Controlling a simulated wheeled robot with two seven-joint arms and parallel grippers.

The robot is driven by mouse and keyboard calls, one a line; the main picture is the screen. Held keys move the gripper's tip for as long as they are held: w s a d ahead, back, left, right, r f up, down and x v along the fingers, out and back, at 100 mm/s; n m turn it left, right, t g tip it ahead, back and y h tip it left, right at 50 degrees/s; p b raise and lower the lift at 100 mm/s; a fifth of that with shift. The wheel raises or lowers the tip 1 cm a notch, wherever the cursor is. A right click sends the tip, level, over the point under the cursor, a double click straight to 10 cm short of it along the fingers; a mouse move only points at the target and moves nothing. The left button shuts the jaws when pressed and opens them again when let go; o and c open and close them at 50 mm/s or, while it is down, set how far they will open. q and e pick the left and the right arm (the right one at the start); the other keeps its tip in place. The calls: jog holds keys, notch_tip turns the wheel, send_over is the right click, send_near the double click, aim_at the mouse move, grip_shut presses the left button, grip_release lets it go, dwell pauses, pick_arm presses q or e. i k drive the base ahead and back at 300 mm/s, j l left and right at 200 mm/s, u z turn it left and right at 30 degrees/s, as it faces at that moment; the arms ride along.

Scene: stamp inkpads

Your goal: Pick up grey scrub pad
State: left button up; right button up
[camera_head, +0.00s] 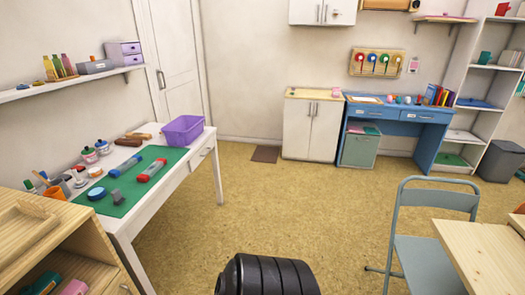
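No object is clearly recognisable as the grey scrub pad. A small dark grey piece (117,197) lies on the green mat (150,184) on the white table at the left; it may be the pad, but it is too small to tell. Neither my left nor my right gripper shows in the head view.
A wooden shelf unit (60,238) stands front left, a folding chair (428,265) at right. Open floor (270,205) lies between.

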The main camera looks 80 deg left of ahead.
aim_at(116, 195)
jog(key=u, duration=3.85)
